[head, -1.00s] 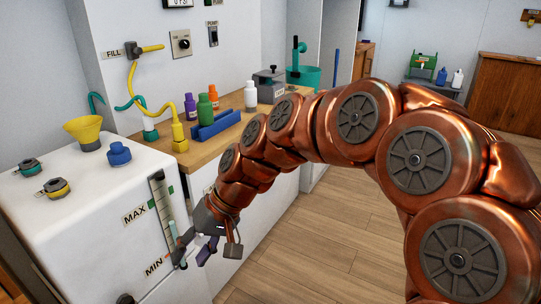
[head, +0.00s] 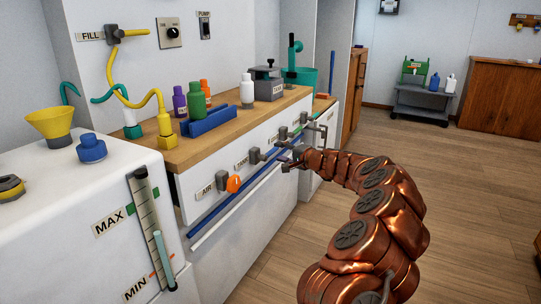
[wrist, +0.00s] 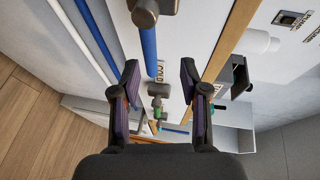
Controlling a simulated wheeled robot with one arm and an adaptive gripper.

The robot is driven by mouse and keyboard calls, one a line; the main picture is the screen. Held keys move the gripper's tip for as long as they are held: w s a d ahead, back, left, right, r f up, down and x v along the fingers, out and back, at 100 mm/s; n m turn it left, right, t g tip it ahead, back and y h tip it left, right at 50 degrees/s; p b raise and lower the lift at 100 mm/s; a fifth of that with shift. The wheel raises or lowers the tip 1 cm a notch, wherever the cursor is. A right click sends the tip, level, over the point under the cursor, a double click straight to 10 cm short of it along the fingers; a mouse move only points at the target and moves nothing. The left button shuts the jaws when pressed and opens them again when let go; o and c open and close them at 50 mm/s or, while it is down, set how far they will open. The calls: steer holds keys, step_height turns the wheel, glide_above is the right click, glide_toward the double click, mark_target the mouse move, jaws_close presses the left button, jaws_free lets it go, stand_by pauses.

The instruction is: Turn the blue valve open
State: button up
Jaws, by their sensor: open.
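A row of grey valve fittings runs along the counter front in the head view. One near fitting (head: 254,156) stands by a label, and a further one (head: 283,133) is just above my gripper. My gripper (head: 289,161) is at the counter front. In the wrist view its fingers (wrist: 160,80) are apart with nothing gripped. A grey fitting (wrist: 158,90) beside a COLD label appears between and beyond them.
An orange knob (head: 233,184) sits by the AIR label. A white pipe (head: 235,208) runs below the blue one. Bottles and a blue tray (head: 211,121) stand on the wooden countertop (head: 190,149). The floor (head: 460,190) right of the counter is clear.

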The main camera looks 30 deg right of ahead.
mark_target(274, 148)
steer(key=shift+m+h, duration=0.3)
steer(key=shift+h, duration=0.1)
steer(key=shift+w+d+f+b, duration=0.25)
steer(key=shift+w+f, duration=0.2)
steer(key=shift+w, duration=0.8)
steer(key=shift+w+d+f+b, duration=0.1)
steer(key=shift+w+f+b, duration=0.3)
steer(key=shift+w, duration=0.85)
steer(key=shift+w+d+f+b, duration=0.25)
steer(key=shift+w+f, duration=0.2)
steer(key=shift+w, duration=0.8)
jaws_close()
